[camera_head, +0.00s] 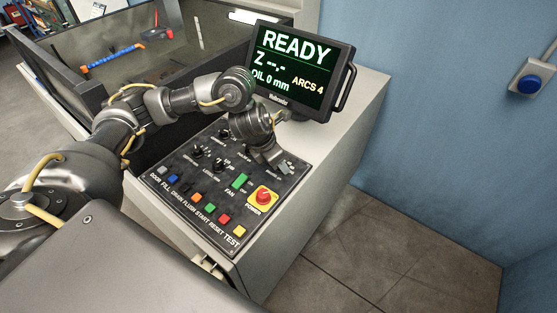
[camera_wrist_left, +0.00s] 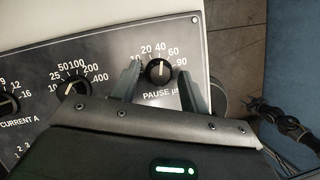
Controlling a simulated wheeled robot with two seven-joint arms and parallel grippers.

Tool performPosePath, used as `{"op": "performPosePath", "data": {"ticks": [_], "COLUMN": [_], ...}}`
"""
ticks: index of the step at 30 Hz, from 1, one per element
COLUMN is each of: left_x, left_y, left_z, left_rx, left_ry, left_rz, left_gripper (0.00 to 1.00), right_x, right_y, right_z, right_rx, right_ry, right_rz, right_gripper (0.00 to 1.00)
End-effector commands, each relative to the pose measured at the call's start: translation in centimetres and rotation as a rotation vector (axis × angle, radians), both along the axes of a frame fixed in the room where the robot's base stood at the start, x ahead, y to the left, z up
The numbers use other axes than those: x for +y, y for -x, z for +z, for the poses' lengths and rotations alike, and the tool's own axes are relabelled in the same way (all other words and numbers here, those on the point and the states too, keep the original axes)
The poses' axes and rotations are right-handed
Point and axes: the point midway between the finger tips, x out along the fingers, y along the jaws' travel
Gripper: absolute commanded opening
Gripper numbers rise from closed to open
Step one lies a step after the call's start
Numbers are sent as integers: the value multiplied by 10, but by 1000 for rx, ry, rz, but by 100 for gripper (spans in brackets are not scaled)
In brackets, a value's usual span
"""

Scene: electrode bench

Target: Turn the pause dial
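The pause dial (camera_wrist_left: 158,71) is a round black knob with a white pointer, above the "PAUSE µs" label in the left wrist view. Its pointer stands near the 40 mark. My left gripper (camera_wrist_left: 160,84) is open, with one finger on each side of the dial. In the head view my left gripper (camera_head: 283,167) is low over the panel's right side and hides the dial. My right gripper is not in view.
The control panel (camera_head: 178,199) carries other dials, coloured buttons and a red power knob (camera_head: 264,196) close in front of the gripper. Another dial (camera_wrist_left: 74,88) sits left of the fingers. A "READY" screen (camera_head: 300,66) stands behind. Clear floor lies right of the cabinet.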

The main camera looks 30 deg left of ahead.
Motion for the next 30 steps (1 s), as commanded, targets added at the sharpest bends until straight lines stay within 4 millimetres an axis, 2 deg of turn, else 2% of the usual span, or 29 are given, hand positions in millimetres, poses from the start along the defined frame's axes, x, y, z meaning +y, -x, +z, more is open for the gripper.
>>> {"op": "performPosePath", "data": {"ticks": [11, 24, 30], "left_x": [1, 17, 20], "left_y": [1, 26, 34], "left_z": [6, 76, 95], "left_rx": [-2, -4, 0], "left_ry": [-1, -2, -1], "left_rz": [-1, -1, -2], "left_gripper": [47, 47, 47], "right_x": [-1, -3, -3], "right_y": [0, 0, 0], "right_z": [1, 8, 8], "right_rx": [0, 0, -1], "right_ry": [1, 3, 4], "right_rz": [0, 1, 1], "right_gripper": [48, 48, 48]}}
